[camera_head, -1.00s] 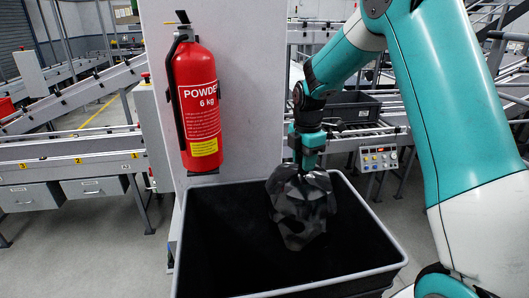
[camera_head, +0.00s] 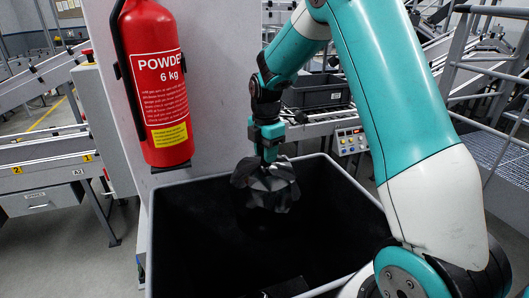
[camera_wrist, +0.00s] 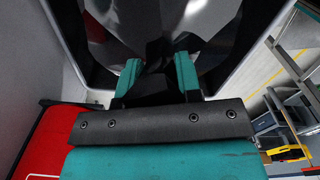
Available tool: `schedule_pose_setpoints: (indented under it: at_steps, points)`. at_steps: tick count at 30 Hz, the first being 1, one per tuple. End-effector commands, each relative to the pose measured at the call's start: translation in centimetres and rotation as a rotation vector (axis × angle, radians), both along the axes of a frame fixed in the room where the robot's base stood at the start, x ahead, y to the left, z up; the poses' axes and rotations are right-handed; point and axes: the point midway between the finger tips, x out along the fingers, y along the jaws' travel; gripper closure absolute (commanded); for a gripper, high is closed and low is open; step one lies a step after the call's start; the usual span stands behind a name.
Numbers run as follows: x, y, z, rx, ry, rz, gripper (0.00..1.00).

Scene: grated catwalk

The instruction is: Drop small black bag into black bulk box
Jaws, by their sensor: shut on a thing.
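The small black bag (camera_head: 266,186), crumpled and faceted, hangs from my gripper (camera_head: 267,158). My gripper points down and is shut on the top of the bag. The black bulk box (camera_head: 334,172) stands below, open at the top, with a light grey rim. In the head view the bag hangs over the rear part of the box opening; its exact height against the rim is hard to tell. The wrist view shows the two teal fingers (camera_wrist: 157,78) against the bag (camera_wrist: 200,25), with the box rim (camera_wrist: 262,20) around it.
A red fire extinguisher (camera_head: 155,85) hangs on the pale pillar (camera_head: 220,60) behind and left of the box. A dark tray (camera_head: 318,93) sits on a conveyor behind my arm. A railing (camera_head: 480,65) stands at right. Something dark lies at the box's near bottom (camera_head: 288,288).

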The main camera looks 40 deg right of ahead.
Motion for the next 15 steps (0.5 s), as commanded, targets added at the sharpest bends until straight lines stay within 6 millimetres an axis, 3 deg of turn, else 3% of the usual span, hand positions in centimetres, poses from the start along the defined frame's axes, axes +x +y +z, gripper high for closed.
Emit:
schedule_pose_setpoints:
  at_steps: [9,15]
  points:
    - [0.0,0.0,-3.8,0.000,-0.001,0.000,1.00]
    - [0.0,0.0,-5.0,-0.001,-0.002,0.000,1.00]
